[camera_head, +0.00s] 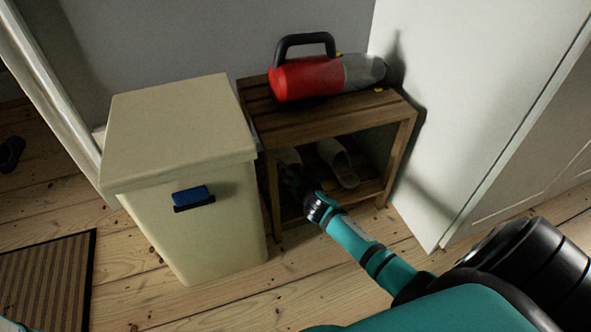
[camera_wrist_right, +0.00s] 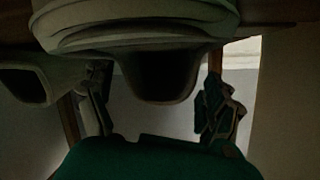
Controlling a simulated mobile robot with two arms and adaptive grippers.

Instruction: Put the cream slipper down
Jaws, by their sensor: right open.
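One cream slipper (camera_head: 289,157) is on the lower shelf of the wooden rack, partly hidden behind my right gripper (camera_head: 294,182). In the right wrist view, a cream slipper (camera_wrist_right: 140,35) fills the upper middle, its dark opening facing the camera. My right gripper (camera_wrist_right: 156,108) is open there, with one finger on each side of that opening; I cannot tell whether either finger touches it. A second slipper (camera_head: 338,163) stands beside the first on the shelf, and it also shows at the left of the wrist view (camera_wrist_right: 25,85).
The wooden rack (camera_head: 335,126) has a red and grey handheld vacuum (camera_head: 318,76) on top. A cream bin (camera_head: 180,130) stands close to its left and a white door or panel (camera_head: 460,110) to its right. A striped mat (camera_head: 45,280) lies at lower left.

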